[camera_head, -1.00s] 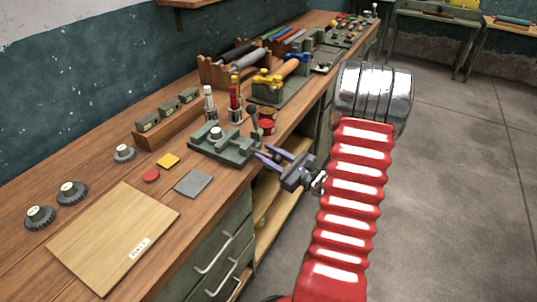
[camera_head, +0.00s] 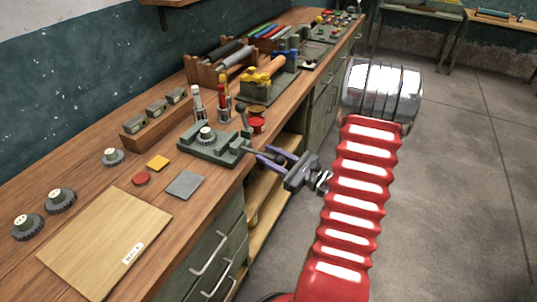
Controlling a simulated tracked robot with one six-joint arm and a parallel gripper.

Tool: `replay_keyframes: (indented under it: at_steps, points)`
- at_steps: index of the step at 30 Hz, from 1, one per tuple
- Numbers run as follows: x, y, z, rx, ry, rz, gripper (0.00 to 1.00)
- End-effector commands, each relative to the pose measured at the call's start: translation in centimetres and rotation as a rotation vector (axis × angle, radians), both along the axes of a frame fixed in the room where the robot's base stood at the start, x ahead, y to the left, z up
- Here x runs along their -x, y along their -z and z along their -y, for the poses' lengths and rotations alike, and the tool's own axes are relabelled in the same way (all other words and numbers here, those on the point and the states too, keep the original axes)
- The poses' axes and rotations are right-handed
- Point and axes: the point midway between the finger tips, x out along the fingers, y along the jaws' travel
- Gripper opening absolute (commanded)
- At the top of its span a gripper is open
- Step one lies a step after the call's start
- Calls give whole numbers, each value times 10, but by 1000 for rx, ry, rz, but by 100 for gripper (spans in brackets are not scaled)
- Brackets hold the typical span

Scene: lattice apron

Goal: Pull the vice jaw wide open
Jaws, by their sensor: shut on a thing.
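The vice (camera_head: 228,153) is a green cast block near the front edge of the wooden bench, with a round metal piece on top. A dark rod (camera_head: 262,155) sticks out from its right side past the bench edge. My gripper (camera_head: 270,153), with purple fingers, comes from the right, just off the bench edge. Its fingers lie either side of the rod and are shut on it. The exact contact is too small to see. How wide the vice jaw stands is not clear from this view.
A wooden board (camera_head: 105,240), a grey plate (camera_head: 185,185) and small discs lie left on the bench. Drawers with handles (camera_head: 208,252) are below. The floor at right is clear.

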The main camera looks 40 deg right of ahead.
Motion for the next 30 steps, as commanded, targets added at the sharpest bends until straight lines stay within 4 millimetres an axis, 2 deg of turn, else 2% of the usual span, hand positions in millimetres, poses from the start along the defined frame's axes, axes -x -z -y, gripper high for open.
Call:
replay_keyframes:
  at_steps: [10,11,17,30]
  points:
    - [-2,-2,2,1,2,5,0]
    - [-2,-2,2,1,2,5,31]
    - [-2,-2,0,1,-4,4,45]
    - [4,-1,-1,1,-8,2,46]
